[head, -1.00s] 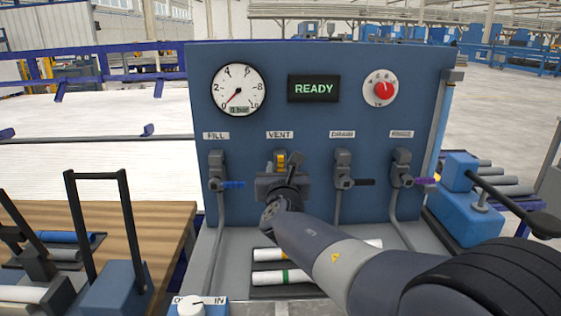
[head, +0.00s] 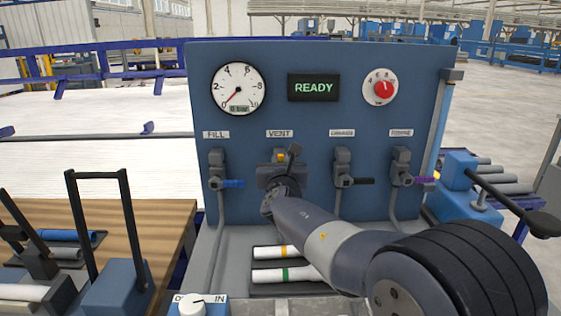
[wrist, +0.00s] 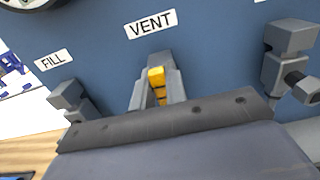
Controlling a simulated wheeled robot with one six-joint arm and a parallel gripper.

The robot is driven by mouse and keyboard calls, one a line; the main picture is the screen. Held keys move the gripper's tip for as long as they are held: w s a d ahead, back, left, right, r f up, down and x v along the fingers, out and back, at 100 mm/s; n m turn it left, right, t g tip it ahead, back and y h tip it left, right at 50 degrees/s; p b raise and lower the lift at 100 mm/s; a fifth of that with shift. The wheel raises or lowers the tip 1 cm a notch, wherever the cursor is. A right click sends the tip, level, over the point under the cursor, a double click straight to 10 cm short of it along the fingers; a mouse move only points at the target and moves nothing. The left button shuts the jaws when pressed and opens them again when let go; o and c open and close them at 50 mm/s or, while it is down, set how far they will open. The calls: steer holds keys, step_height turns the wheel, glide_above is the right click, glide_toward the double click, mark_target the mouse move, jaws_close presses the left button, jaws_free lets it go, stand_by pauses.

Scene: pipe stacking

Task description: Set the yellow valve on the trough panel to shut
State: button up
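The yellow valve (head: 281,157) is under the VENT label on the blue trough panel (head: 310,130). Its short handle points up in the head view, its lower part hidden behind my gripper (head: 284,162). In the wrist view the yellow handle (wrist: 157,82) stands between my two grey fingers (wrist: 158,88), one on each side. The gap beside the handle is very small, and I cannot tell whether the fingers press on it. The wrist view is tilted, so the labels slope up to the right.
The FILL valve with a blue lever (head: 232,184), a black-levered valve (head: 364,181) and a purple-levered valve (head: 423,180) flank it, levers pointing right. The display (head: 314,88) reads READY; the gauge (head: 238,88) needle is near 0. White pipes (head: 285,275) lie below.

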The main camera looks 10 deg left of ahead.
jaws_close()
steer(key=m+b, duration=0.1)
steer(key=b, duration=0.1)
steer(key=d+m+b, duration=0.1)
steer(key=b, duration=0.2)
steer(key=shift+w+d+f+m, duration=0.2)
steer(key=shift+d+f+m, duration=0.1)
steer(key=shift+f+m, duration=0.1)
steer(key=w+d+f+m+b, duration=0.1)
steer(key=d+f+m+b, duration=0.3)
steer(key=m+b, duration=1.1)
steer(key=shift+d+f+b, duration=0.2)
steer(key=shift+f+b, duration=0.25)
steer(key=shift+f, duration=0.3)
steer(key=shift+w, duration=0.1)
